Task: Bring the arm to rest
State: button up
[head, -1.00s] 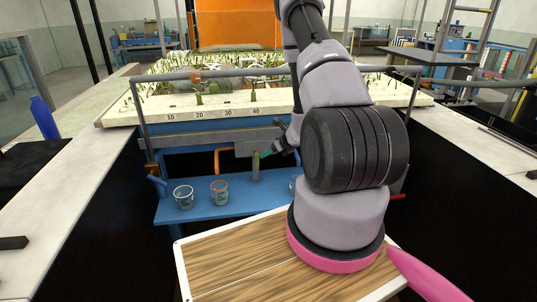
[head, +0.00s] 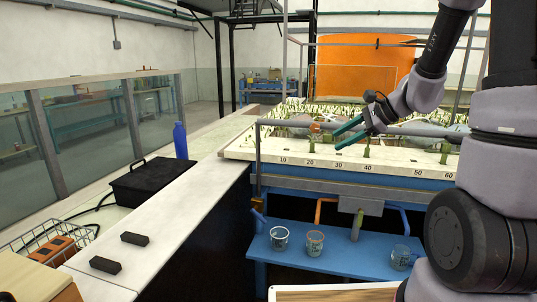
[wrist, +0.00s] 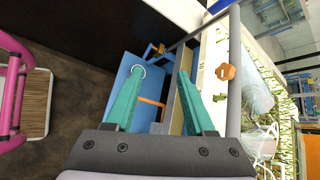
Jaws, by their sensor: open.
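My arm reaches in from the right of the head view, raised and bent. My gripper (head: 337,139) has two teal fingers spread apart with nothing between them. It points left in front of the planted flume bed, level with the numbered front ledge (head: 330,167) in the picture. In the wrist view the gripper (wrist: 160,72) also shows open and empty. Behind its fingers lie the blue shelf (wrist: 118,88), an orange pipe and a metal rail. How far the fingertips are from the ledge I cannot tell.
Glass beakers stand on the low blue shelf: one at left (head: 280,238), one in the middle (head: 315,243), one at right (head: 401,258). A metal rail (head: 259,160) stands at the bed's front. A blue bottle (head: 180,141) and black box (head: 150,184) are on the left.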

jog(key=s+d+r+n+h, duration=0.1)
jog(key=s+r+n+h, duration=0.2)
jog(key=s+r+n, duration=0.3)
jog(key=s+d+r+n+t+h, duration=0.1)
jog(key=s+r+n, duration=0.5)
jog(key=s, duration=0.7)
jog(key=d+r+h, duration=0.1)
jog(key=h, duration=0.1)
jog(key=shift+s+d+r+n+t+h, duration=0.15)
jog(key=shift+s+r+n+t+h, duration=0.15)
jog(key=shift+r+n+h, duration=0.1)
